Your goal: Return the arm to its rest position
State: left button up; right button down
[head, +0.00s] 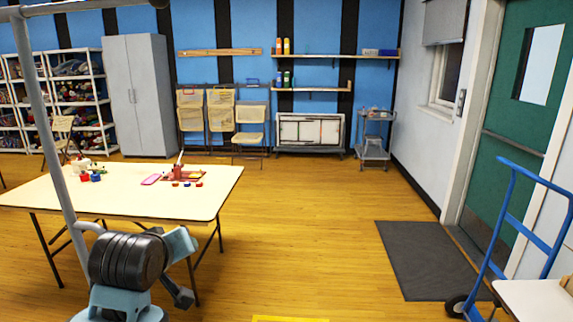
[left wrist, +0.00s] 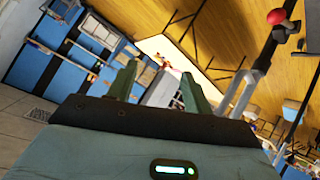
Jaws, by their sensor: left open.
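My left gripper (left wrist: 160,88) shows in the left wrist view with its two green-grey fingers spread apart. Nothing is between the fingers, and only the distant room shows past them. The wrist view is strongly tilted. In the head view, part of my own arm (head: 130,262), with a dark ribbed joint and pale blue links, stands at the lower left in front of the table. I cannot make out the gripper's fingers there. My right gripper is in neither view.
A cream folding table (head: 120,208) with small craft items stands at the left, just beyond my arm. A blue hand truck (head: 508,215) stands at the right by the green door (head: 515,130). A dark mat (head: 428,258) lies before the door.

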pick_arm(q)
jog(key=s+a+f+m+g, duration=0.1)
jog(key=s+f+m+g, duration=0.1)
jog(key=s+f, duration=0.75)
jog(key=s+f+m+g, duration=0.25)
jog(key=s+f, duration=0.45)
jog(key=f, duration=0.6)
jog(key=s+f+m+g+h, duration=0.15)
jog(key=s+f, duration=0.25)
jog(key=s, duration=0.6)
jog(key=s+f+m+g+y, duration=0.1)
jog(key=s+f+m+g, duration=0.2)
jog(key=s, duration=0.8)
jog(key=w+d+f+t+h, duration=0.2)
jog(key=w+f+t, duration=0.4)
jog(key=f, duration=0.5)
jog(key=shift+f+n+t, duration=0.25)
jog(key=shift+n+t, duration=0.15)
jog(key=shift+t, duration=0.4)
jog(key=shift+w, duration=0.15)
